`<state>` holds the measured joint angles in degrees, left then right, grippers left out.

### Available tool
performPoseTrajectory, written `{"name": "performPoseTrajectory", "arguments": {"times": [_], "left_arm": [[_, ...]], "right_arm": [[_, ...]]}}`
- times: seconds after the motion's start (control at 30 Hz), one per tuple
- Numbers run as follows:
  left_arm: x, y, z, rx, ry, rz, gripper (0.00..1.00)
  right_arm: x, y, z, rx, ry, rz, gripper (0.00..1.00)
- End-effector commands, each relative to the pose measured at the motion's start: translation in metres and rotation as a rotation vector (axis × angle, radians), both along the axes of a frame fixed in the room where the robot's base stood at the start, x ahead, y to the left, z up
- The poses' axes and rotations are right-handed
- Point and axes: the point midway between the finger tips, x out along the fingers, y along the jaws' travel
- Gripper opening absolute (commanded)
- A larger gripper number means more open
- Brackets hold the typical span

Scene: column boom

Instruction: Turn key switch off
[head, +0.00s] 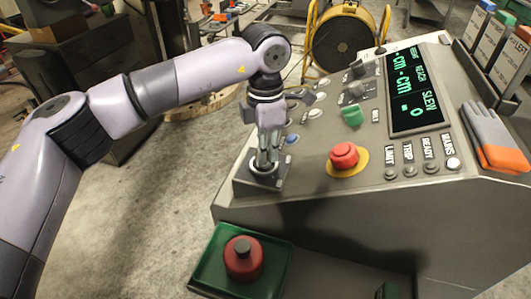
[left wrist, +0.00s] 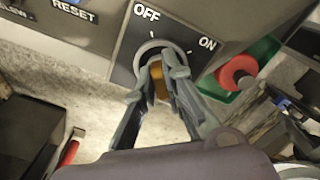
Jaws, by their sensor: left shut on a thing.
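The key switch (head: 250,186) is a round keyhole on a dark plate at the panel's near left corner. In the left wrist view its grey ring (left wrist: 143,52) sits below the OFF and ON labels. My left gripper (head: 265,164) reaches down onto the switch from above. In the left wrist view its fingers (left wrist: 162,72) are closed around a brass-coloured key (left wrist: 160,88), one on each side. The fingers hide much of the key and ring, so I cannot tell which mark it points to. My right gripper is not in view.
A red emergency button (head: 344,155) on a yellow ring stands right of the switch. A green knob (head: 352,115), a display (head: 415,90) and gloves (head: 492,138) are farther off. A green tray (head: 215,270) holding a red, black-knobbed object (head: 243,262) sits below the panel.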

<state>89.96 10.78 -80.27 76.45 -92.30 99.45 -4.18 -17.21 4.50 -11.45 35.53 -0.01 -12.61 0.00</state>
Motion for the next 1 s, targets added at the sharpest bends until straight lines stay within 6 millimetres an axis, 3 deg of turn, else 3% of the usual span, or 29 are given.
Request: {"name": "performPoseTrajectory", "arguments": {"times": [0.6, 0.63, 0.9, 1.0], "left_arm": [[0.0010, 0.0003, 0.0014, 0.000, -0.003, 0.047, 0.00], [0.0011, 0.0003, 0.0014, 0.000, -0.003, 0.047, 0.11], [0.0007, 0.0002, 0.0007, 0.000, -0.002, 0.045, 0.29], [0.0006, 0.0002, 0.0005, 0.000, -0.001, 0.045, 0.30]], "right_arm": [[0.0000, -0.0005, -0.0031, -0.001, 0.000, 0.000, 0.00], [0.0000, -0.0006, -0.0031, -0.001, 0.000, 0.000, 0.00], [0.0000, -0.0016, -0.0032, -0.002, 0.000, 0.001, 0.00], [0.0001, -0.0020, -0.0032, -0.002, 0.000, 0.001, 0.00]]}}
